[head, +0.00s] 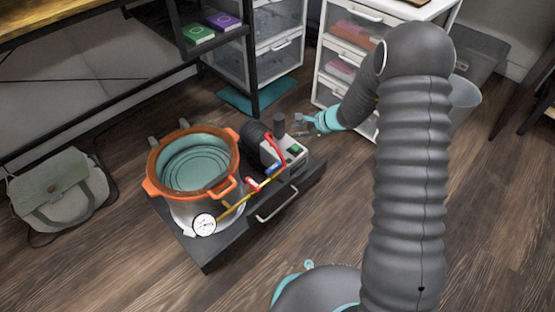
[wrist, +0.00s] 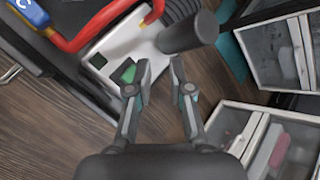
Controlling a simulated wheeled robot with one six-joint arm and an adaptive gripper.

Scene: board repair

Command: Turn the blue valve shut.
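The blue valve (head: 272,169) is a small blue handle on the yellow hose line between the pot and the pump. Its blue part also shows at the upper left corner of the wrist view (wrist: 11,18), cut off by the frame edge. My gripper (head: 299,123) is beyond the pump in the head view, to the right of and above the valve in the picture, and apart from it. In the wrist view my gripper (wrist: 161,66) has its fingers spread with nothing between them. A red valve handle (head: 253,184) sits beside the blue one.
The white pump (head: 292,153) with a red hose (head: 275,147) and dark cylinder (head: 279,123) stands close to my gripper. The orange-rimmed pot (head: 150,160) and gauge (head: 204,224) share its dark platform (head: 222,250). White drawers (head: 345,65) stand behind my gripper. A bag (head: 62,190) lies left.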

